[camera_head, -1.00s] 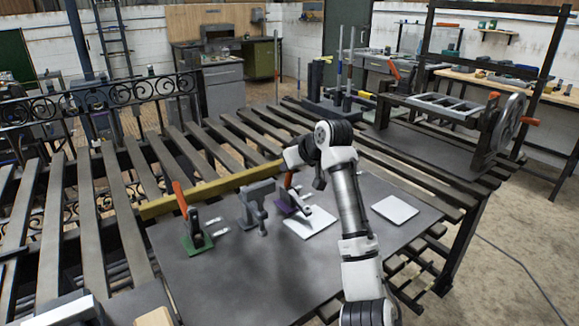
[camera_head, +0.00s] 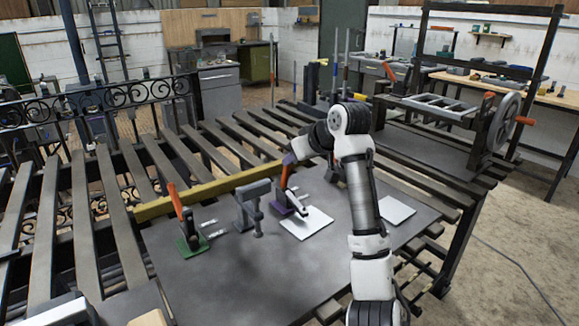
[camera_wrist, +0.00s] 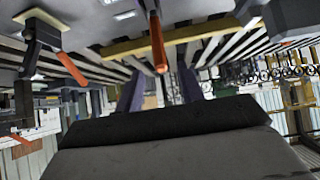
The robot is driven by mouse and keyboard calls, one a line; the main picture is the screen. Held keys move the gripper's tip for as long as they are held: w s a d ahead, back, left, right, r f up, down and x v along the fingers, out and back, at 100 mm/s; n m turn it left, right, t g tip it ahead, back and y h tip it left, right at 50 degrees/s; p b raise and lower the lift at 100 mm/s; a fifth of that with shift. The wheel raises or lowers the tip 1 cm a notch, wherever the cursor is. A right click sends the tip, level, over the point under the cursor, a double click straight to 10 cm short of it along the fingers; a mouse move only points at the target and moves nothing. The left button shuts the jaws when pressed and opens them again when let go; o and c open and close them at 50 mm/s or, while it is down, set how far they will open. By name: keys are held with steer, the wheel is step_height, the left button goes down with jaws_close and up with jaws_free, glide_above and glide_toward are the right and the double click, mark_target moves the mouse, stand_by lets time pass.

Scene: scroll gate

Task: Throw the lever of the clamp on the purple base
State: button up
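The clamp on the purple base (camera_head: 280,207) stands on the dark tabletop beside a white plate (camera_head: 307,223). Its orange lever (camera_head: 284,178) points up. My gripper (camera_head: 291,158) is at the lever's upper end, small and partly hidden by my wrist in the head view. In the wrist view, which is upside down, two purple-grey fingers (camera_wrist: 160,90) are spread apart. An orange lever (camera_wrist: 158,50) reaches toward the gap between them, and no closed grip on it shows.
A green-based clamp (camera_head: 190,240) with a raised orange lever stands at left. A grey clamp-like fixture (camera_head: 252,205) stands between the two. A yellow bar (camera_head: 215,190) runs behind them. A white square plate (camera_head: 396,210) lies right of my arm. The front tabletop is clear.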

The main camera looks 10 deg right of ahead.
steer(key=v, duration=0.7)
steer(key=shift+b, duration=0.45)
steer(key=shift+s+d+r, duration=0.1)
